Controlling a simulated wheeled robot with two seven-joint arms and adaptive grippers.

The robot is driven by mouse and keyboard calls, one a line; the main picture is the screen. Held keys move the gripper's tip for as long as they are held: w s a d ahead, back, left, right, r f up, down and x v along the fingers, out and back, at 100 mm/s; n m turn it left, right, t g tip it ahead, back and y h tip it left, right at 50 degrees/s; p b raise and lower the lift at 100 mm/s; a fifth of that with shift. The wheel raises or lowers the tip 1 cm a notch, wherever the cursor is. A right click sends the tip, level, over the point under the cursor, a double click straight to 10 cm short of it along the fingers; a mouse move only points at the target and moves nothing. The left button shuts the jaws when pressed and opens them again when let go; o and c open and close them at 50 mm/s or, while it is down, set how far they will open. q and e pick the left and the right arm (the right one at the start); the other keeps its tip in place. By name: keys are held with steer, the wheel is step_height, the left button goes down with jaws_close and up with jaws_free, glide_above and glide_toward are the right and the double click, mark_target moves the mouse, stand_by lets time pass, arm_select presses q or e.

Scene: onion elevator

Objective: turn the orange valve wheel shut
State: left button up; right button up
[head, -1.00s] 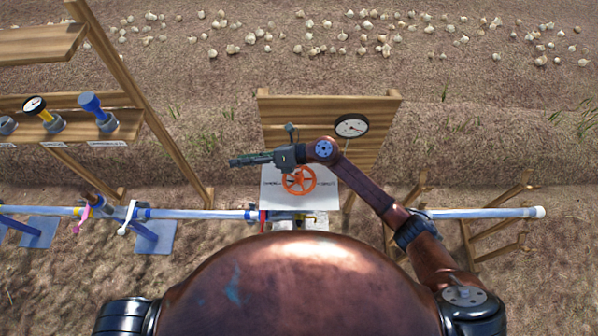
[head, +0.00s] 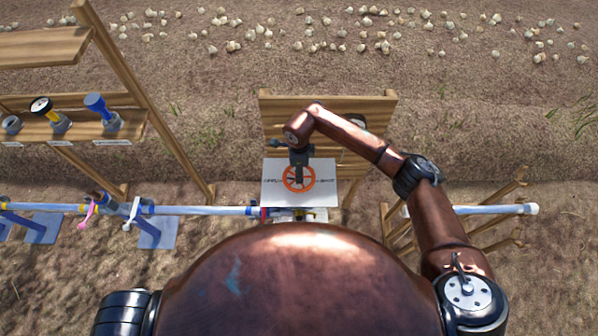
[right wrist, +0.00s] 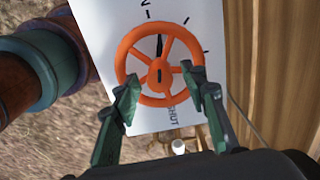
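The orange valve wheel (head: 299,179) is mounted in front of a white marked panel (head: 325,170). In the right wrist view the spoked wheel (right wrist: 126,52) fills the middle, with a dark pointer up from its hub and the word SHUT on the panel (right wrist: 200,40) below. My right gripper (head: 299,178) points down at the wheel in the head view. In the right wrist view its green fingers (right wrist: 163,82) are apart, one on each side of the lower rim; I cannot tell whether they touch it. My left gripper is not in view.
A wooden backboard (head: 280,110) stands behind the panel, its gauge mostly hidden by my arm. A pipe (head: 190,210) runs across in front. A wooden shelf (head: 70,130) with gauges and a blue-topped fitting is at left. Onions (head: 235,45) lie on the soil behind.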

steer(key=shift+f, duration=0.8)
steer(key=shift+c, duration=0.5)
jaws_close()
